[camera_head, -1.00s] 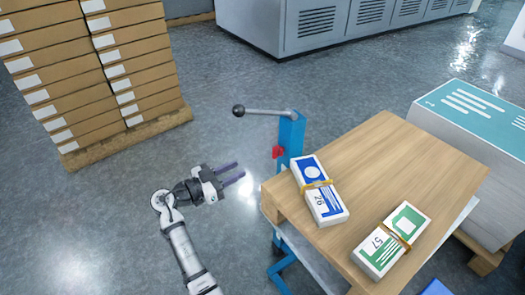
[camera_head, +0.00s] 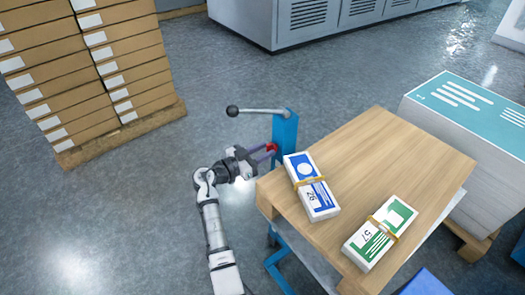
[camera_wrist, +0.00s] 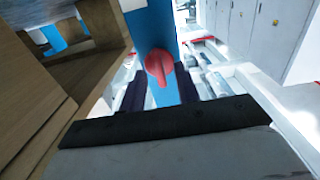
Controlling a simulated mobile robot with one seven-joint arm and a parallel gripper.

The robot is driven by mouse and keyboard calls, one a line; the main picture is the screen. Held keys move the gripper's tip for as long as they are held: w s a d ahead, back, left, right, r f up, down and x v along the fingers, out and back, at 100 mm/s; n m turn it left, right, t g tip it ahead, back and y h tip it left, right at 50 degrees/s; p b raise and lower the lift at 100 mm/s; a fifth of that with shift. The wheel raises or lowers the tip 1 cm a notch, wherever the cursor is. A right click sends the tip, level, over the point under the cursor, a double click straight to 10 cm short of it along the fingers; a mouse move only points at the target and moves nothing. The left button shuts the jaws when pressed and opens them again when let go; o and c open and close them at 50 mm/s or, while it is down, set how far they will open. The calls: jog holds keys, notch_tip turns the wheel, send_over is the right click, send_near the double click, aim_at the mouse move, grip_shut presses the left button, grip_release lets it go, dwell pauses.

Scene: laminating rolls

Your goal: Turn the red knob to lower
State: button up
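The red knob (camera_head: 271,148) sits on the side of the blue post (camera_head: 286,132). In the wrist view the knob (camera_wrist: 159,66) is near the middle, a round red face with a handle part pointing down, on the blue post (camera_wrist: 150,25). My gripper (camera_head: 267,152) has reached the post, with its purple fingers at the knob. In the wrist view the dark fingers of my gripper (camera_wrist: 160,88) stand apart, left and right of the knob's lower part. Whether they touch it cannot be told.
A wooden table (camera_head: 400,150) stands right beside the post and the gripper, bearing a blue-printed bundle (camera_head: 311,186) and a green-printed bundle (camera_head: 380,233). A lever with a black ball (camera_head: 232,111) sticks out left from the post's top. Stacked boxes (camera_head: 90,60) stand at left; open floor lies between.

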grip_shut()
